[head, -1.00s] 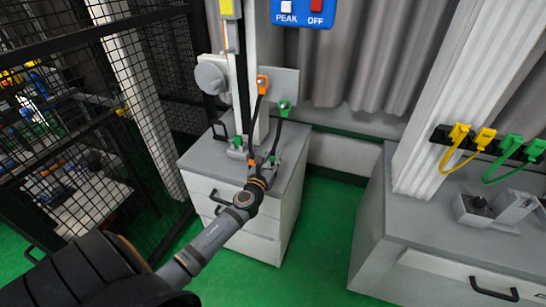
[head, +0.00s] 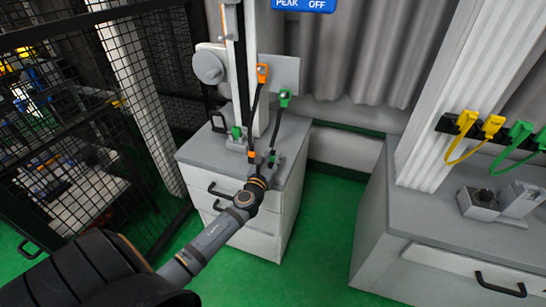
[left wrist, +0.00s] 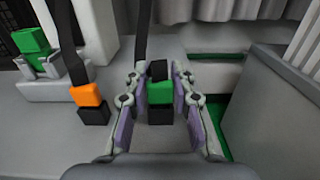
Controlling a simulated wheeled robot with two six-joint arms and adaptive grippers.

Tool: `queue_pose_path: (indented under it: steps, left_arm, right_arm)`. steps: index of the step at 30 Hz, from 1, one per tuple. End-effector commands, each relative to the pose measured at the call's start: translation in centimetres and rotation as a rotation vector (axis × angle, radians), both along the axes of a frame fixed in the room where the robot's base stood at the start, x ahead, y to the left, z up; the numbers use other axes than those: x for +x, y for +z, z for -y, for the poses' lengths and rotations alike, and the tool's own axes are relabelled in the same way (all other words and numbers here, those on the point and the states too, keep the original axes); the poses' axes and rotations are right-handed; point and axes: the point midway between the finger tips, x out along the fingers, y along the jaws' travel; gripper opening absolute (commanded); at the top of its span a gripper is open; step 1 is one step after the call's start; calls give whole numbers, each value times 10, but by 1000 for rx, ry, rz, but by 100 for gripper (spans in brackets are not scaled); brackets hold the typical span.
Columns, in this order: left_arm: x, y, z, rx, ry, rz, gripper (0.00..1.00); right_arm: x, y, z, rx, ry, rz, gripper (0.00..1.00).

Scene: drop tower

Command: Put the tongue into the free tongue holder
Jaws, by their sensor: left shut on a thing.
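My left gripper (head: 264,166) is over the grey cabinet at the tower. In the left wrist view the fingers (left wrist: 160,104) are shut on a green tongue (left wrist: 161,92) with a black lower end, on a black strap. A second strap ends in an orange piece with a black tip (left wrist: 90,101), hanging left of the gripper. A grey holder (left wrist: 50,87) at left has a green piece (left wrist: 37,44) in it; it also shows in the head view (head: 237,132). Whether another holder lies under my gripper is hidden. My right gripper is not in view.
The straps hang from orange (head: 262,73) and green (head: 284,97) pieces by a grey plate. A mesh fence (head: 85,110) stands left. Another cabinet (head: 440,215) at right bears a grey fixture (head: 480,204); yellow and green looped plugs (head: 466,123) hang above it.

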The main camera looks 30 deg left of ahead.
Motion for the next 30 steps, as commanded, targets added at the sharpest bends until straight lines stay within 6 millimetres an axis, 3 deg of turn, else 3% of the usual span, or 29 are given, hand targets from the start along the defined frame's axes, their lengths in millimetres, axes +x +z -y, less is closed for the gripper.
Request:
queue_pose_path:
  steps: [8, 9, 14, 24, 30]
  left_arm:
    - [0, -4, 0, 0, 0, 0, 11]
    - [0, -3, 0, 0, 0, 0, 30]
    - [0, -3, 0, 0, 0, 0, 51]
    - [-4, -4, 1, 1, 0, 0, 51]
    - [-41, -5, 10, 3, -3, -5, 51]
  right_arm:
    - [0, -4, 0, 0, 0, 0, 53]
    - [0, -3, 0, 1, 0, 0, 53]
    - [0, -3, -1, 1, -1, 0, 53]
    - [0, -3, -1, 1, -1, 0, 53]
    - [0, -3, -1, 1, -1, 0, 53]
